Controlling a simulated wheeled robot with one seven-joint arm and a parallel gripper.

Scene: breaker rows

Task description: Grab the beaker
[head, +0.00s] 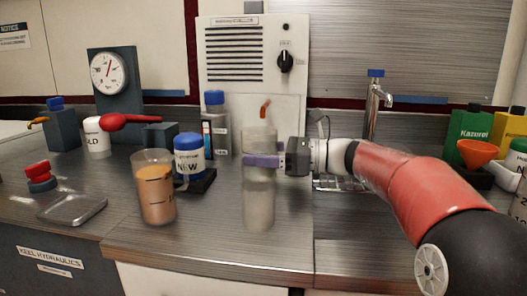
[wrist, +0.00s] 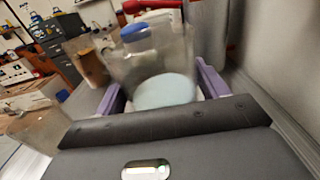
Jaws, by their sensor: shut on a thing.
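A clear beaker (head: 259,205) with pale contents low inside it is upright between the purple fingers of my gripper (head: 264,161) in the head view. My gripper is shut on it from the right side, around its middle. In the wrist view the clear beaker (wrist: 150,65) fills the space between the fingers (wrist: 160,88), with a pale bluish disc low inside it. I cannot tell whether its base touches the counter. Another beaker (head: 157,195), with orange contents, stands to its left.
A blue-lidded jar (head: 189,158) stands on a dark base behind the orange beaker. A clear blue-capped bottle (head: 215,125) is behind. A metal tray (head: 72,207) lies at left. A tap (head: 371,105) stands behind my arm.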

